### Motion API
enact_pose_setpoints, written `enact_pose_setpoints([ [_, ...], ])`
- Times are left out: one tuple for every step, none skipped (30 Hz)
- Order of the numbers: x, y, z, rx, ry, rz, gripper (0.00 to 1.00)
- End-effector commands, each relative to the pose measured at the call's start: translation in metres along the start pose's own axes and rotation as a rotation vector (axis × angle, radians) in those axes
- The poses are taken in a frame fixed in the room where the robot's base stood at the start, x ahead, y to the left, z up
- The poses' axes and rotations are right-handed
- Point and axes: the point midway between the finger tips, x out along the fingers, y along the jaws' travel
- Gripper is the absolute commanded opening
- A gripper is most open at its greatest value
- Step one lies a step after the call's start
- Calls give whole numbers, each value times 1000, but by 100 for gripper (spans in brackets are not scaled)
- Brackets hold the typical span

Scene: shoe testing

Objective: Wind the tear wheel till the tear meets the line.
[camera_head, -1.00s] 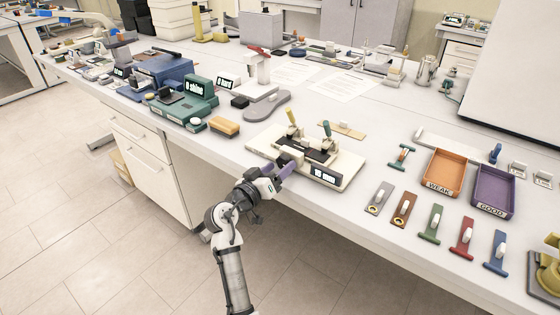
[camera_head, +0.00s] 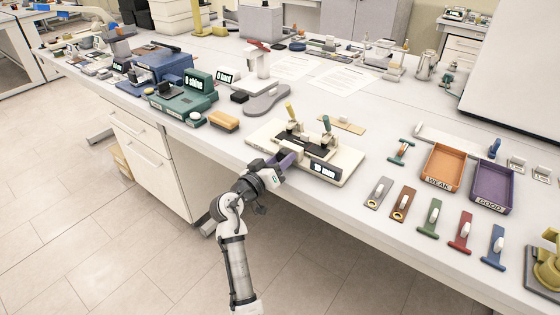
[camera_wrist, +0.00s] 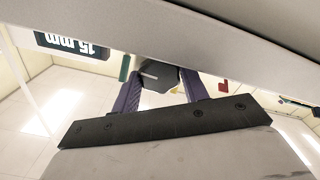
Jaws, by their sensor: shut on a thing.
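The tear tester (camera_head: 347,157) is a cream base with a dark bed, a yellow lever (camera_head: 290,111) and a green lever (camera_head: 326,123), near the bench's front edge. Its front display (camera_head: 325,171) is too small to read in the head view. In the wrist view the display (camera_wrist: 75,45) appears upside down and reads 15 mm. My gripper (camera_wrist: 160,82), with purple fingers, is shut on a dark faceted part (camera_wrist: 155,74), apparently the tear wheel, at the tester's front side. In the head view my gripper (camera_head: 284,159) hides this part. The tear and the line cannot be made out.
Right of the tester are several coloured tabs with white pieces (camera_head: 432,218), an orange WEAK tray (camera_head: 441,184) and a purple GOOD tray (camera_head: 492,208). Left are a brush-like block (camera_head: 224,121) and a green shine meter (camera_head: 183,104). Open floor lies before the bench.

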Motion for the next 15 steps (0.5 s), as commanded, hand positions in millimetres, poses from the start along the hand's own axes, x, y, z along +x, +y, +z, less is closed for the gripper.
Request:
enact_pose_setpoints([
  [0,-1,2,8,0,0,21],
  [0,-1,2,15,0,0,21],
  [0,-2,3,26,0,0,21],
  [0,-2,4,35,0,0,21],
  [0,-2,4,47,0,0,21],
  [0,-2,5,65,0,0,21],
  [0,-3,5,81,1,1,21],
  [0,-3,5,98,2,1,21],
  [0,-4,6,124,2,1,21],
  [0,-4,7,145,1,1,21],
  [0,-4,7,167,1,1,21],
  [0,-4,8,201,3,2,21],
  [0,-4,8,225,3,2,21],
  [0,-4,8,252,3,1,21],
  [0,-5,9,289,2,1,21],
])
